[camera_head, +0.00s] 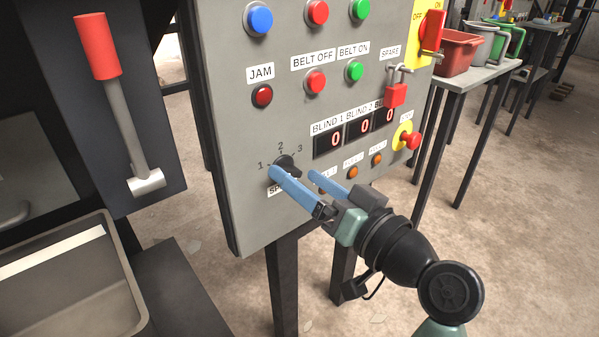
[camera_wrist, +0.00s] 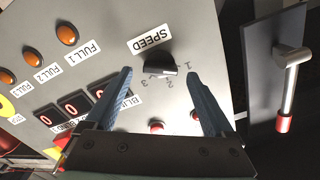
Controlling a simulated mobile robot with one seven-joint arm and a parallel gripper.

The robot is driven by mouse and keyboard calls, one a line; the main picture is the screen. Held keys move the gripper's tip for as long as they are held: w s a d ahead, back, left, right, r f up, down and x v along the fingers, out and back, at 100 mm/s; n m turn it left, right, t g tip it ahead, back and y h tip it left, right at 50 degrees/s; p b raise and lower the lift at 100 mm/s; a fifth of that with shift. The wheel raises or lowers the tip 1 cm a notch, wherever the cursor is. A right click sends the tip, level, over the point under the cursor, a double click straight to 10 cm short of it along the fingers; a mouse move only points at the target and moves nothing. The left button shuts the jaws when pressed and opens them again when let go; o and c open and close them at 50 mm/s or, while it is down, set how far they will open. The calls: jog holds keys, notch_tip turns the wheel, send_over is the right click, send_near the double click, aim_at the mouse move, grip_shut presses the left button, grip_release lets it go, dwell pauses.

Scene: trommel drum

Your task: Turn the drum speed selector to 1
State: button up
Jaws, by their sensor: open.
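The drum speed selector is a black knob (camera_head: 288,163) low on the grey control panel (camera_head: 232,110), with marks 1, 2 and 3 around it. In the wrist view, the knob (camera_wrist: 160,65) appears upside down under its SPEED label (camera_wrist: 150,39). I cannot tell clearly which mark it points to. My gripper (camera_head: 291,172) has two blue fingers, open and pointing at the panel. In the wrist view my gripper (camera_wrist: 160,72) has one finger on each side of the knob, with visible gaps. In the head view the left finger partly covers the knob and SPEED label.
Orange buttons (camera_head: 352,172) and red number displays (camera_head: 335,140) sit right of the knob. A yellow-backed red stop button (camera_head: 411,141) is further right. A red-handled lever (camera_head: 98,47) stands left of the panel. A metal bin (camera_head: 70,275) is at lower left.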

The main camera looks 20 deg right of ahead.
jog(key=p+v, duration=0.2)
jog(key=v, duration=0.9)
jog(key=shift+s+p, duration=0.3)
jog(key=shift+d, duration=0.1)
